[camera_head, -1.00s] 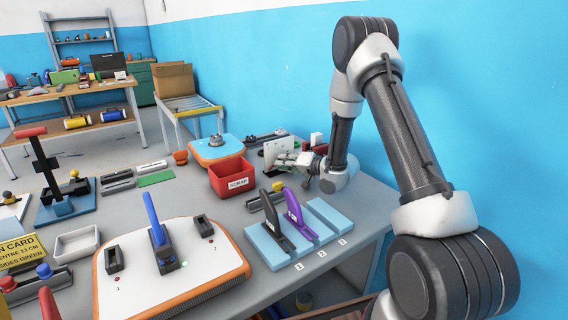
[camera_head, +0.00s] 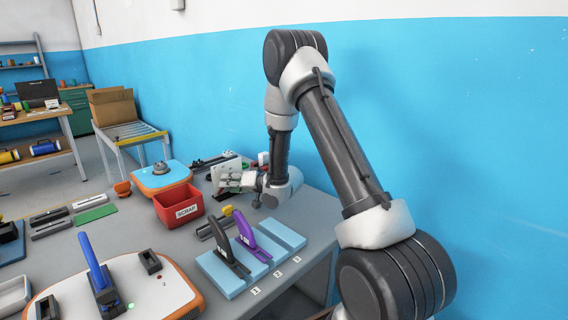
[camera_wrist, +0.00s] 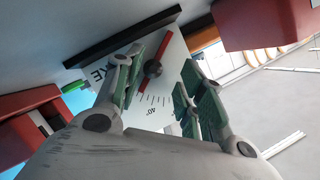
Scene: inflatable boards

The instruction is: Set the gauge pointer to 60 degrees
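The gauge is a white plate (camera_wrist: 175,62) with black tick marks and a "40°" label, seen close in the wrist view. Part of the scale and lettering is hidden behind the left finger. In the head view, my gripper (camera_head: 232,181) is at the white gauge plate (camera_head: 224,167) near the back of the table; the pointer is not clear there.
A red SCRAP bin (camera_head: 178,207) stands left of my gripper. Light-blue blocks (camera_head: 221,275) with black and purple handles lie in front. An orange-edged board (camera_head: 160,180) is behind the bin. In the wrist view, red objects (camera_wrist: 262,22) flank the gauge.

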